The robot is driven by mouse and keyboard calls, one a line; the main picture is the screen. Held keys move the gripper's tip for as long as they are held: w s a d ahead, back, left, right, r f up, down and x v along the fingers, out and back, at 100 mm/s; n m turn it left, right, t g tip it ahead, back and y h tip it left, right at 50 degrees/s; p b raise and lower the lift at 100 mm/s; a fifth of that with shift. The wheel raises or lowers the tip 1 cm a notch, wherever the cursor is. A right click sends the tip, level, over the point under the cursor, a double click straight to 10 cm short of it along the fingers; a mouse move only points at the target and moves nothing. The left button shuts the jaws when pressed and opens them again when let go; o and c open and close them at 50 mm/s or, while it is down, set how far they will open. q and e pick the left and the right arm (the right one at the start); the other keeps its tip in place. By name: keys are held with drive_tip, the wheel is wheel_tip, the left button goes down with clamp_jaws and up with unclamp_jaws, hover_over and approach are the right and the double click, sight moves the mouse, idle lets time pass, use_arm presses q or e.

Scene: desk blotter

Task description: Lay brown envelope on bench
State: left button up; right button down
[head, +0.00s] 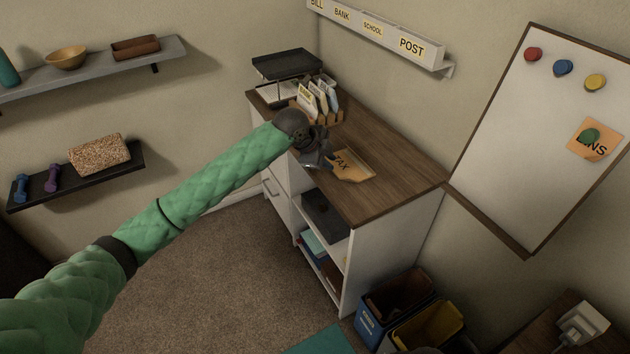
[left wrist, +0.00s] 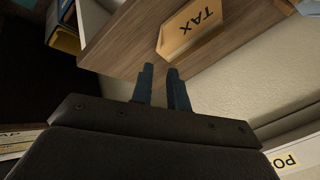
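The brown envelope (head: 353,166), marked TAX, lies on the wooden top of the bench (head: 405,178), close to its front edge. It also shows in the left wrist view (left wrist: 187,28), with bare wood around it. My left gripper (head: 326,161) is just left of the envelope in the head view. In the left wrist view its two dark fingers (left wrist: 162,84) stand a little apart with nothing between them. The envelope is beyond the fingertips, apart from them. My right gripper is not in view.
A letter rack (head: 318,100) and a black tray stand (head: 287,68) occupy the bench's far end. A labelled wall ledge (head: 385,35) hangs above. A whiteboard (head: 540,120) is at right. Bins (head: 395,305) stand below. The bench top right of the envelope is clear.

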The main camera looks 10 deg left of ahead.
use_arm(q)
drive_tip(key=s+d+f+n, duration=0.2)
drive_tip(key=s+f+n, duration=0.2)
drive_tip(key=s+f, duration=0.5)
drive_tip(key=s+d+f+n, duration=0.1)
drive_tip(key=s+f+n, duration=0.3)
drive_tip(key=s, duration=0.9)
drive_tip(key=s+a+f+n+y, duration=0.1)
drive_tip(key=s+a+f+n, duration=0.1)
drive_tip(key=s, duration=0.6)
drive_tip(key=s+a+f+n+g+y, duration=0.1)
drive_tip(key=s+a+f+n, duration=0.1)
drive_tip(key=s+a+n, duration=0.3)
drive_tip(key=s+a+f+n+g+y, duration=0.1)
drive_tip(key=s+a+f+n, duration=0.2)
drive_tip(key=s, duration=1)
drive_tip(key=shift+s+a+n+y, duration=0.3)
drive_tip(key=shift+a+n, duration=0.1)
drive_tip(key=shift+a, duration=0.65)
